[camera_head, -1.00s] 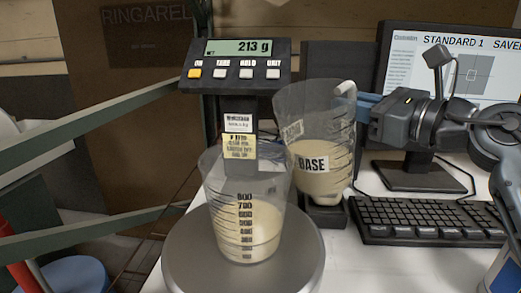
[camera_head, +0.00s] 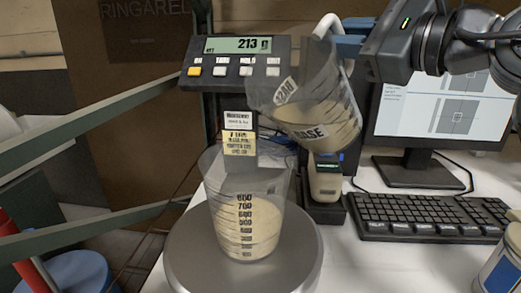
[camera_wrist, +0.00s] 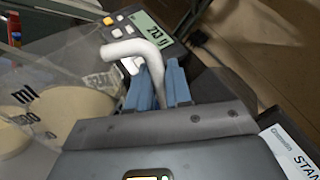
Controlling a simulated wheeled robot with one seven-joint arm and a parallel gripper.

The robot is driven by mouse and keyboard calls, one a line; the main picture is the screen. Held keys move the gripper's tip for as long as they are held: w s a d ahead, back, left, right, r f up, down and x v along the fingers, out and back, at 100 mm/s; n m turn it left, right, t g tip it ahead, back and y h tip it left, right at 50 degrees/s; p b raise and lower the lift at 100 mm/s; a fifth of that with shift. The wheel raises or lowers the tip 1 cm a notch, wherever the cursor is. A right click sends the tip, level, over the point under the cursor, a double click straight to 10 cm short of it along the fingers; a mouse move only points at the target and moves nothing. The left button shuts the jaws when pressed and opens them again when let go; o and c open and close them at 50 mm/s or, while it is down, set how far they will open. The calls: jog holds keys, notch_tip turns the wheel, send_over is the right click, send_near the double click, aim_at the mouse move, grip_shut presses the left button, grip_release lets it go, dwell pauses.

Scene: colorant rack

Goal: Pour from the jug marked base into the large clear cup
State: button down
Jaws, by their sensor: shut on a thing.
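The jug marked BASE (camera_head: 318,113) is clear and part full of cream liquid. It is tilted to the left, in the air above and right of the large clear cup. My gripper (camera_head: 347,38) is shut on its white handle (camera_wrist: 138,52), which shows between the blue fingers in the wrist view. The large clear cup (camera_head: 246,208) stands upright on the round scale plate (camera_head: 185,257), with cream liquid in its lower part. The scale display (camera_head: 238,46) reads 213 g. No stream of liquid shows between jug and cup.
A small device (camera_head: 325,180) stands in a dark cradle behind the cup. A keyboard (camera_head: 430,218) and monitor (camera_head: 450,105) are at the right. A can (camera_head: 503,262) stands at the lower right. The white tabletop (camera_head: 370,265) is clear between them.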

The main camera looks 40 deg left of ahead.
jog(key=shift+s+r, duration=0.15)
jog(key=shift+r, duration=0.1)
jog(key=shift+s+a+r+n+b, duration=0.15)
jog(key=shift+s+r+n+b, duration=0.2)
jog(key=shift+s+n, duration=0.3)
jog(key=shift+s+a+r+n+b, duration=0.15)
jog(key=shift+s+n+b, duration=0.3)
jog(key=shift+n, duration=0.4)
dwell(4.8)
